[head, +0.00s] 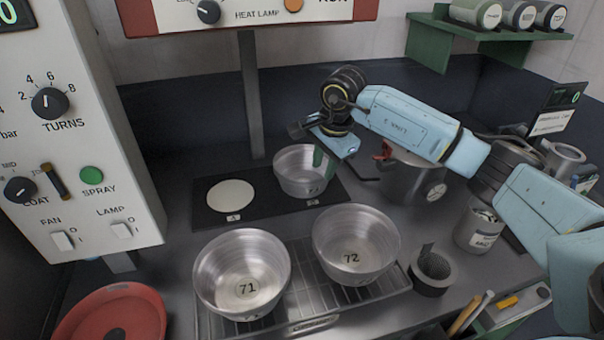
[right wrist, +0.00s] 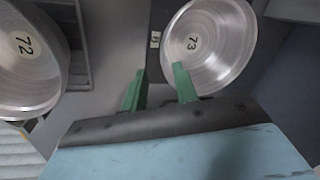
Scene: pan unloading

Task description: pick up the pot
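A metal pot marked 73 (right wrist: 208,45) stands on the right pad of the dark mat; it also shows in the head view (head: 296,176). My right gripper (head: 323,160) is at its right rim, pointing down. In the right wrist view the green fingers (right wrist: 159,72) are apart, one overlapping the pot's rim and the other outside it. I cannot tell whether they touch the wall. Pots 71 (head: 241,275) and 72 (head: 356,246) sit on the wire rack; pot 72 also shows in the right wrist view (right wrist: 25,70). My left gripper is not in view.
The mat's left pad (head: 231,196) is empty. A post (head: 249,95) rises behind the mat. A grey vessel with a dial (head: 414,180) stands behind my right arm. A tape roll (head: 430,274) and a labelled can (head: 478,228) are at right, a red dish (head: 112,310) at front left.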

